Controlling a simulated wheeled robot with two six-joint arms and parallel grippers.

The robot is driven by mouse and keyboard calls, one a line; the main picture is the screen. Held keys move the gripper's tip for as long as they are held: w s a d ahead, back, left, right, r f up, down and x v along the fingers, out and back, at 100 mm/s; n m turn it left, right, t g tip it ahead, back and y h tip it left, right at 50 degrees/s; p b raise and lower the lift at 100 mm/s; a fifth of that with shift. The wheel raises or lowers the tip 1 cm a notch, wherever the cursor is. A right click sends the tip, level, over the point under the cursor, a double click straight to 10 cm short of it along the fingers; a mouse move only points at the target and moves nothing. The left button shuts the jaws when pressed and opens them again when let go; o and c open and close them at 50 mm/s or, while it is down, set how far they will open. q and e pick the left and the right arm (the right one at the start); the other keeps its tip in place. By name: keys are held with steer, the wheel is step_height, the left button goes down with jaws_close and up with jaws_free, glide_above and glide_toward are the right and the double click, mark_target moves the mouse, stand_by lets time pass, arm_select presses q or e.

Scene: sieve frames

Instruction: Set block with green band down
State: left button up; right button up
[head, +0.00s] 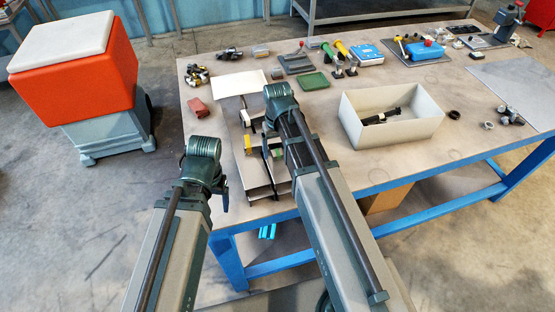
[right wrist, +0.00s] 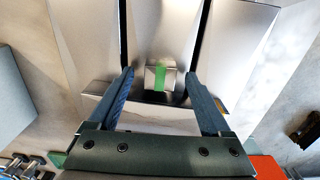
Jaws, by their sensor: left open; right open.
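The block with the green band (right wrist: 152,76) is a small pale metallic block with a green stripe. In the right wrist view it rests in the middle channel of a grey metal frame (right wrist: 90,40), between my open right fingers (right wrist: 159,80), with gaps on both sides. In the head view the block (head: 278,153) shows partly beside my right arm. My right gripper (head: 266,140) is mostly hidden below its wrist there. My left gripper (head: 222,188) hangs empty by the table's near left edge, largely hidden by its own wrist.
A block with a yellow band (head: 248,142) is at the frame's left side. A cream bin (head: 415,128) holding dark parts stands to the right. A reddish piece (head: 199,108) lies at left. Several tools and trays fill the back. The table's front right is mostly clear.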

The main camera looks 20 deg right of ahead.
jaws_close()
stand_by(0.4)
steer(key=shift+r+p, duration=0.15)
steer(key=shift+p, duration=0.15)
